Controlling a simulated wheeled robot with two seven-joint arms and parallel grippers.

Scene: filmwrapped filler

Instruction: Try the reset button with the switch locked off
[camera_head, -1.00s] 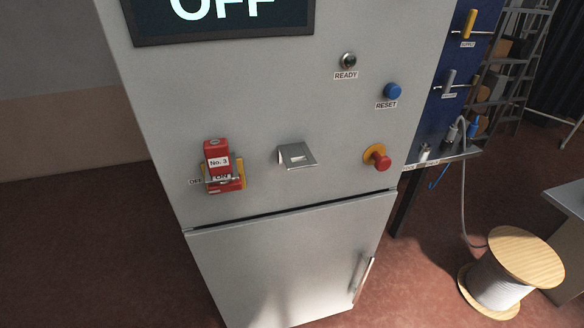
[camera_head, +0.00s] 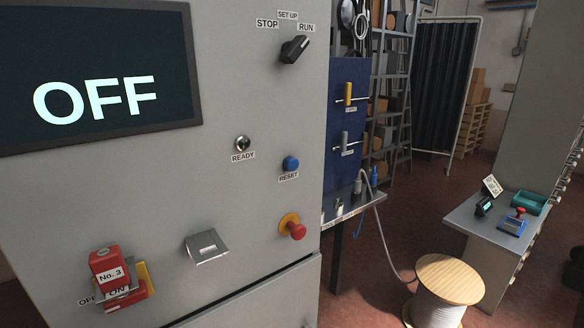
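The blue RESET button (camera_head: 290,163) is on the grey cabinet front (camera_head: 225,80), right of the READY lamp (camera_head: 242,143), which looks dark. The switch (camera_head: 140,275) at lower left has a yellow plate and a red handle between OFF and ON labels. A red padlock (camera_head: 104,262) marked No. 3 hangs at the switch; I cannot tell how its shackle passes. The display (camera_head: 95,75) reads OFF. A red emergency button (camera_head: 296,230) on a yellow base sits below RESET. Neither of my grippers is in view.
A selector knob (camera_head: 294,48) marked STOP, SET UP, RUN is above. A metal bracket (camera_head: 206,248) juts from the cabinet. A cable spool (camera_head: 448,280) stands on the floor at right, before a side bench (camera_head: 470,215). Red floor is open between the spool and the shelves.

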